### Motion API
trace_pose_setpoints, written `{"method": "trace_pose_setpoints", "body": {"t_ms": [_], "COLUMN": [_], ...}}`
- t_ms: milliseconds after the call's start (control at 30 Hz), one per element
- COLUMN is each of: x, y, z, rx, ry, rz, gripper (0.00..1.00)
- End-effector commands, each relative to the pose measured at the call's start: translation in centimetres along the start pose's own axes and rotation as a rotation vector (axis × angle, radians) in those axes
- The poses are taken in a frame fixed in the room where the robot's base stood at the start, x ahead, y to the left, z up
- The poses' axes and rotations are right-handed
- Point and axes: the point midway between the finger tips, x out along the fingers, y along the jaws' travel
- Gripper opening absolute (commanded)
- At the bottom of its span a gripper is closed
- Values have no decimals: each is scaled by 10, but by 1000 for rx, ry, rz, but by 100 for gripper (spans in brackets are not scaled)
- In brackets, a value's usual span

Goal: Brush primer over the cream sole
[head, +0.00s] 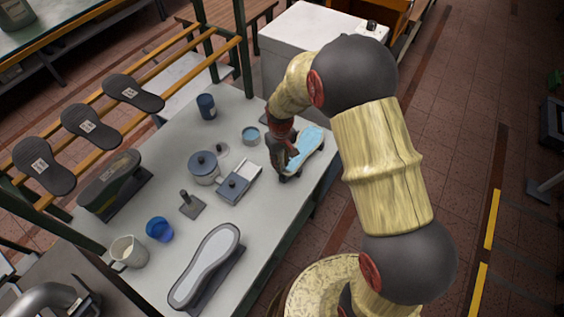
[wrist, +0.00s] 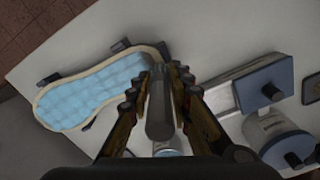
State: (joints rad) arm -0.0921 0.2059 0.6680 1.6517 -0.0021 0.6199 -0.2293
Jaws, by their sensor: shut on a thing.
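The cream sole (head: 319,136) is clamped near the far right edge of the table. Its cream rim shows around a face covered in light blue, and it also shows in the wrist view (wrist: 92,94). My gripper (head: 282,150) is beside the sole's left side, fingers pointing down. In the wrist view my gripper (wrist: 159,82) is shut on a grey cylindrical handle (wrist: 159,110), likely the brush. Its bristles are hidden, so I cannot tell whether they touch the sole. A small pot with blue liquid (head: 250,135) stands left of my gripper.
A lidded pot (head: 203,168), a flat box with a blue knobbed part (head: 239,182) and a small stand (head: 191,205) occupy mid-table. A grey-white sole (head: 205,266), blue cup (head: 160,229) and pitcher (head: 128,253) are at the front. A dark blue canister (head: 206,106) stands behind.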

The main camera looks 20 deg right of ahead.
Motion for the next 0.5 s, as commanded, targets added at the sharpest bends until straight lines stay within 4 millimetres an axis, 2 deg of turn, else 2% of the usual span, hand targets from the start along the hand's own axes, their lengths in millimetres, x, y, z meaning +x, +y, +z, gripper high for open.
{"method": "trace_pose_setpoints", "body": {"t_ms": [33, 500], "x": [-20, -60], "y": [1, 1], "z": [-3, -9], "rx": [1, 3], "ry": [8, 5], "rz": [2, 1], "gripper": [0, 0]}}
